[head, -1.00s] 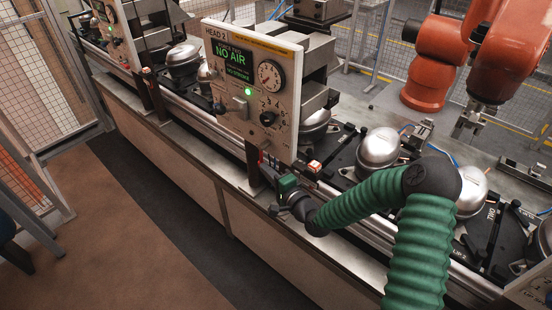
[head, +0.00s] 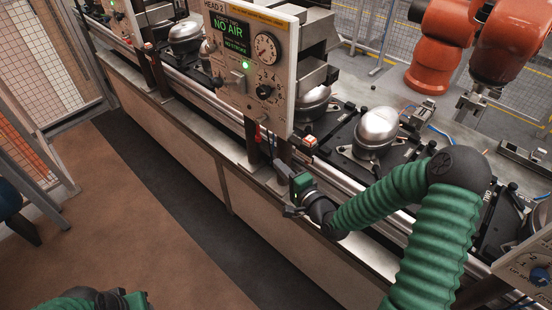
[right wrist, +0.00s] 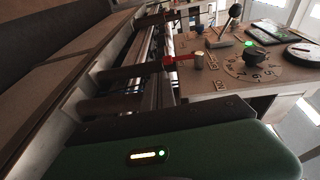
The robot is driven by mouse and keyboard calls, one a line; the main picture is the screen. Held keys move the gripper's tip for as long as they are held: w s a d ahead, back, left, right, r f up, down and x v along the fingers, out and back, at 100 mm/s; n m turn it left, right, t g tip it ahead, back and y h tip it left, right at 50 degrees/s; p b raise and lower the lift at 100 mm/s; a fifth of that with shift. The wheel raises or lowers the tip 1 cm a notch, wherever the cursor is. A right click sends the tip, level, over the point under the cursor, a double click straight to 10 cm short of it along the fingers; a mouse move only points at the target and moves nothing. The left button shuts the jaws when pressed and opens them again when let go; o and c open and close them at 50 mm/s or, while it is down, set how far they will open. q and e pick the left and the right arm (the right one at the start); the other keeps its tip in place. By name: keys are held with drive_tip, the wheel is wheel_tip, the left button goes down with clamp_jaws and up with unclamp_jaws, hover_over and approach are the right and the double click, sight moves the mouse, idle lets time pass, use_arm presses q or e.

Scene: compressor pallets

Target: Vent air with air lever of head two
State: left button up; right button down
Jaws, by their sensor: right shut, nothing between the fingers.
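The head 2 panel (head: 236,88) stands upright above the conveyor; its screen (head: 231,30) reads NO AIR and a green lamp glows below. The small red air lever (head: 257,133) hangs at the panel's lower edge. In the right wrist view the red lever (right wrist: 181,58) sticks out sideways from a pale round fitting, near small labels. My right gripper (head: 284,172) is shut and empty, below and right of the lever, apart from it. In the right wrist view its green housing (right wrist: 170,152) fills the bottom. My left arm shows only partly at the bottom left; its fingers are unclear.
A silver compressor (head: 376,128) sits on a black pallet right of the panel. An orange robot arm (head: 436,50) is behind the conveyor.

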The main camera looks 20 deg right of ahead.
drive_tip(key=s+a+f+n+g, duration=0.4)
drive_tip(key=s+f+n+g, duration=0.3)
drive_tip(key=s+f+n, duration=0.15)
drive_tip(key=s+a+r+n+g+h, duration=0.1)
drive_tip(key=s+r+n+g, duration=0.1)
drive_tip(key=s, duration=0.5)
drive_tip(key=s+a+r+n+g+h, duration=0.1)
drive_tip(key=s+r+n+g, duration=0.1)
drive_tip(key=s+n+g, duration=0.3)
drive_tip(key=s, duration=0.2)
drive_tip(key=shift+s+n, duration=0.35)
drive_tip(key=shift+s, duration=0.05)
drive_tip(key=shift+s+a, duration=0.1)
drive_tip(key=shift+a, duration=0.3)
